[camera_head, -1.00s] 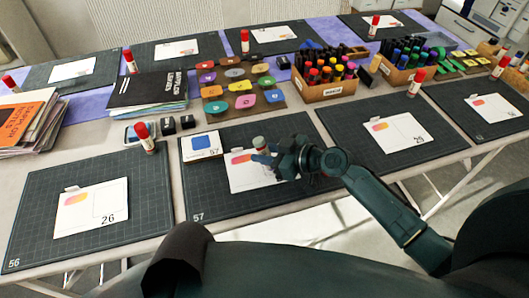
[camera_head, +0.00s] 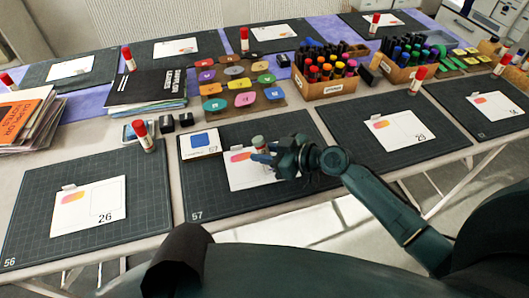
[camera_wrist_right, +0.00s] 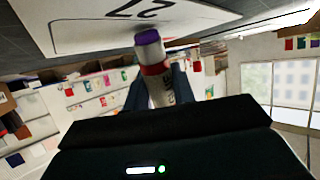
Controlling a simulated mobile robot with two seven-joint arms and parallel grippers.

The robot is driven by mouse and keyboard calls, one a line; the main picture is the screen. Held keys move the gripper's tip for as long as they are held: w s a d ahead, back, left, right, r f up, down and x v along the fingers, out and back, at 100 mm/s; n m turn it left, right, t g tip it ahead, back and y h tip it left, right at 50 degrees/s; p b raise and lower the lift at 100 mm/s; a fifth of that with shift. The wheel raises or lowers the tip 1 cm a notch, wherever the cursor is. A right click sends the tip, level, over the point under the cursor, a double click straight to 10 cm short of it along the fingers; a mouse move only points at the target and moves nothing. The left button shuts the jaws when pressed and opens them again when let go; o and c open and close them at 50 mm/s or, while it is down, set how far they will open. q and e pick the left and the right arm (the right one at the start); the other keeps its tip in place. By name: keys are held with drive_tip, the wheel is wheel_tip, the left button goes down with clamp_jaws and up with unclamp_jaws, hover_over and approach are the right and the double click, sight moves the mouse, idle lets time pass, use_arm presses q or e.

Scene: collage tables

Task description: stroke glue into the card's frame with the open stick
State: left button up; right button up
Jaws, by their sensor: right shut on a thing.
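The white card (camera_head: 240,180) lies on the dark cutting mat marked 57, with a pink-orange picture at its upper left. My right gripper (camera_head: 268,157) is over the card's right part and hides much of it, including the frame. It is shut on the glue stick (camera_head: 258,142), whose upper end shows above the fingers. In the right wrist view the stick (camera_wrist_right: 158,78) has a red band and a bare purple glue end (camera_wrist_right: 147,37) pointing at the card (camera_wrist_right: 100,22). I cannot tell whether the glue touches it. My left gripper is not in view.
A small card with a blue square (camera_head: 204,140) lies at the mat's upper left corner. A red-capped glue stick (camera_head: 144,137) and small black blocks (camera_head: 166,124) stand left of it. Coloured pads (camera_head: 240,86) and a marker box (camera_head: 325,88) are behind. The front of mat 57 (camera_head: 225,205) is clear.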

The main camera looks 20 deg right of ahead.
drive_tip(key=shift+w+b, duration=1)
drive_tip(key=shift+w, duration=0.6)
drive_tip(key=shift+w+f+b, duration=0.15)
drive_tip(key=shift+w+b, duration=0.2)
drive_tip(key=shift+b, duration=0.2)
drive_tip(key=shift+w+b, duration=0.9)
drive_tip(key=shift+w, duration=0.25)
drive_tip(key=shift+d+b, duration=0.85)
drive_tip(key=shift+d, duration=0.35)
drive_tip(key=shift+s+a+p, duration=0.15)
drive_tip(key=shift+s+p, duration=0.8)
drive_tip(key=shift+s, duration=1.65)
drive_tip(key=shift+s, duration=0.1)
